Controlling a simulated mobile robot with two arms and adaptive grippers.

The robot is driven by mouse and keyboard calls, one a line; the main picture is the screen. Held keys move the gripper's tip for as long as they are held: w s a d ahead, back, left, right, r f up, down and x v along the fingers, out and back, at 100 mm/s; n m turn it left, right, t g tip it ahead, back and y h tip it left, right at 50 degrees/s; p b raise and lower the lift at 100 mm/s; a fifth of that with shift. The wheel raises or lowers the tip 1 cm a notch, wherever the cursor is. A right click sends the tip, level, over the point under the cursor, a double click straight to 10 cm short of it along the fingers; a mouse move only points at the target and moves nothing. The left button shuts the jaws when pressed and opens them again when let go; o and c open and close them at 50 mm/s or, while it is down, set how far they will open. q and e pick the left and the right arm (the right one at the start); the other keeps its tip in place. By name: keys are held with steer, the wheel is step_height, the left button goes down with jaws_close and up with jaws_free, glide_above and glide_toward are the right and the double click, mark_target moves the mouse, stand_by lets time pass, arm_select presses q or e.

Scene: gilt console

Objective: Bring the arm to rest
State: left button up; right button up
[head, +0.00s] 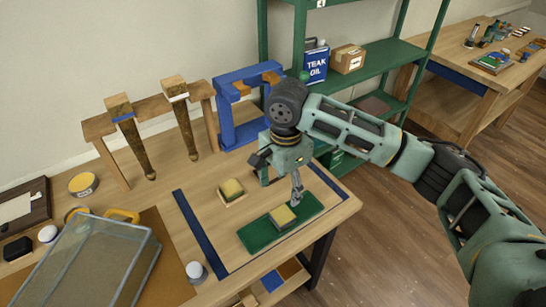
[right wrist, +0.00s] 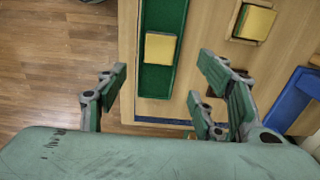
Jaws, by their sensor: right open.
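My right arm comes in from the right in the head view. Its gripper (head: 280,186) hangs above the workbench with the jaws apart and nothing between them. In the right wrist view the gripper (right wrist: 166,84) also shows open, its fingers well spread. Below it a green tray (head: 306,213) lies on the bench with a yellow-topped block (head: 282,216) on it. The tray (right wrist: 164,19) and the block (right wrist: 161,47) show between the fingers in the wrist view, apart from them. My left gripper is not in view.
A second yellow-topped block (head: 231,189) sits on a small wooden base. A blue frame (head: 227,115) and a wooden rack (head: 98,127) stand behind. A clear-sided case (head: 88,262) and white-capped jar (head: 196,271) are at left. Green shelves (head: 391,54) stand behind my arm.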

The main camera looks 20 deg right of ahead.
steer(key=shift+f, duration=0.1)
